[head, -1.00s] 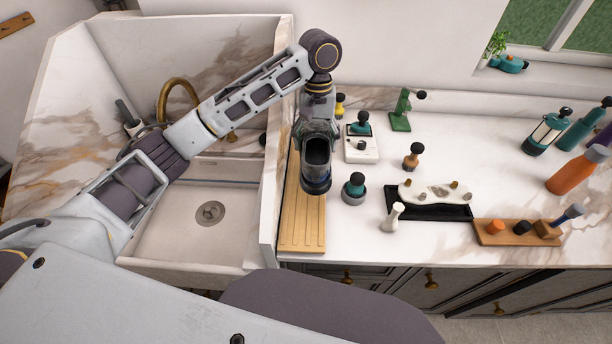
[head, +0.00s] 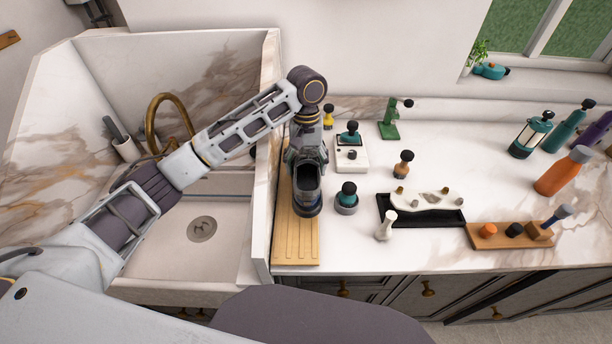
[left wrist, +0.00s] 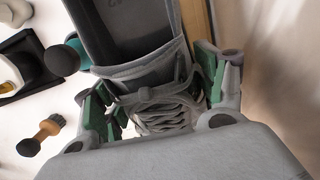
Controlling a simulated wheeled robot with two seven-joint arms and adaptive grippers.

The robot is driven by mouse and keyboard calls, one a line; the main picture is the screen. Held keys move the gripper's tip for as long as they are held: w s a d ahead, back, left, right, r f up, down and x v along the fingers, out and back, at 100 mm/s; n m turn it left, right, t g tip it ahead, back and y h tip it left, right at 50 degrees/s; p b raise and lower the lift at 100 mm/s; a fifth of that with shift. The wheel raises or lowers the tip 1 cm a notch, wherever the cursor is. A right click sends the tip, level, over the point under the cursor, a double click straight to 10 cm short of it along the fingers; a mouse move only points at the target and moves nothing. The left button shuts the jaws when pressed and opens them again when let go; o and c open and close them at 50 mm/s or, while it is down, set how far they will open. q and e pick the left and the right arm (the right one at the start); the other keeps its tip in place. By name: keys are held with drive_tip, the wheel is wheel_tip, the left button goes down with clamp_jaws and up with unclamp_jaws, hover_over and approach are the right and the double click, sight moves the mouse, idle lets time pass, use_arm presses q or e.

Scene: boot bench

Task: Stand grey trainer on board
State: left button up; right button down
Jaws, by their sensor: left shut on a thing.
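The grey trainer (head: 307,188) is over the wooden board (head: 295,245) beside the sink, its dark opening facing up toward the head camera. My left gripper (head: 306,150) is shut on the trainer from its far side. In the left wrist view the trainer's grey laces (left wrist: 165,108) lie between the green-padded fingers of the left gripper (left wrist: 155,100). The trainer covers part of the board, and I cannot tell whether its sole touches the wood. My right gripper is in neither view.
A teal-topped pot (head: 346,198) stands close to the right of the trainer. A white bottle (head: 386,225), a black tray (head: 440,217) and a wooden rack (head: 490,238) are farther right. The sink (head: 170,240) is on the left, behind a raised edge.

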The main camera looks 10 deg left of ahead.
sight(306, 169)
use_arm(q)
drive_tip(key=shift+f, duration=2.5)
drive_tip(key=o, duration=1.5)
drive_tip(key=shift+w+a+r+p, duration=0.1)
drive_tip(key=shift+w+r, duration=0.15)
drive_tip(key=shift+r, duration=1.75)
drive_tip(key=shift+w+r+p, duration=0.15)
drive_tip(key=shift+w+r, duration=0.05)
drive_tip(key=shift+r, duration=1.75)
drive_tip(key=shift+w+a+r+p, duration=0.1)
drive_tip(key=shift+w+r, duration=0.15)
drive_tip(key=shift+r, duration=1.75)
